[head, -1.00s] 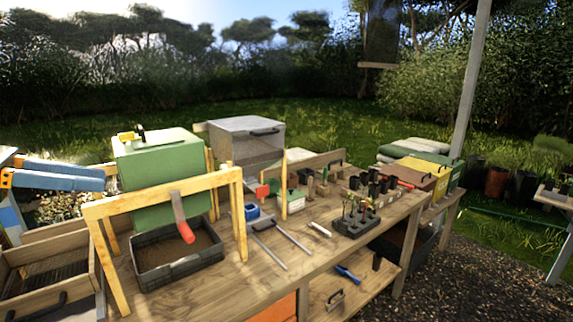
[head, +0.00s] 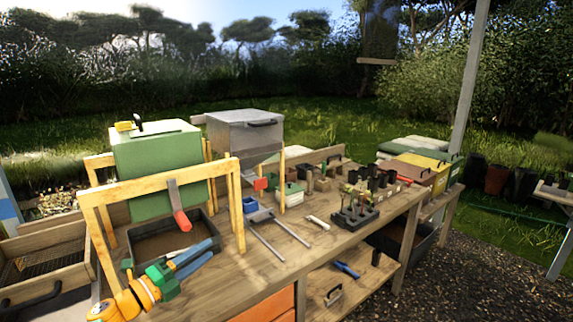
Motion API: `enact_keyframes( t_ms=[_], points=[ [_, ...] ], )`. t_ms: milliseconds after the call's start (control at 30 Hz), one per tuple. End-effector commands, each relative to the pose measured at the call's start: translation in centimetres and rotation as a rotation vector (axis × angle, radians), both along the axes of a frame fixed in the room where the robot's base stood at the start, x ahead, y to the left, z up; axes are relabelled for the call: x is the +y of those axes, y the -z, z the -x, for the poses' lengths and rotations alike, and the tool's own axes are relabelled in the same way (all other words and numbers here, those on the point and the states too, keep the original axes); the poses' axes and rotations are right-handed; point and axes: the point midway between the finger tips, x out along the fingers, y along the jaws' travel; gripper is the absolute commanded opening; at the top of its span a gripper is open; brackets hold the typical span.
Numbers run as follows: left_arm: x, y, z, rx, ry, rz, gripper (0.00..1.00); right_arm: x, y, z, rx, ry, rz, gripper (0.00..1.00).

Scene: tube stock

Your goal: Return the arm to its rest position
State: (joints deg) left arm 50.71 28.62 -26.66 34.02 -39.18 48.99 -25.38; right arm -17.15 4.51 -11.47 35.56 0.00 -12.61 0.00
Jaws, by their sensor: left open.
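My left gripper (head: 212,249) shows at the lower left in the head view. Its two blue fingers point up and to the right with a narrow gap between them, and nothing shows in them. The green and orange wrist behind them runs off toward the bottom left. The fingers are over the front edge area of the workbench (head: 262,268), in front of the black soil tray (head: 148,226); the picture does not settle whether they touch anything. My right gripper is not in view.
A wooden frame (head: 160,180) with a red-handled tool (head: 181,219) stands over the tray. A green box (head: 160,150) and a grey bin (head: 246,130) stand behind. A wooden sieve box (head: 45,290) lies left. Black tube rack (head: 353,219) and small pots stand right.

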Motion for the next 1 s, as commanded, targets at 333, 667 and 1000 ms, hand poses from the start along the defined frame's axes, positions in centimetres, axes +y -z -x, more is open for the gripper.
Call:
enact_keyframes(
  t_ms=[333,667,1000],
  points=[
    [2.2,29.2,10.3,0.755,-0.55,0.551,0.42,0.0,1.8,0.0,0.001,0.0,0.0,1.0],
    [1.5,46.9,33.0,1.345,-1.13,0.816,0.42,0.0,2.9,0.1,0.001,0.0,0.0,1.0],
    [-1.0,51.2,50.3,1.662,-1.54,0.892,0.42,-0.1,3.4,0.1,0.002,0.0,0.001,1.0]
  ],
)
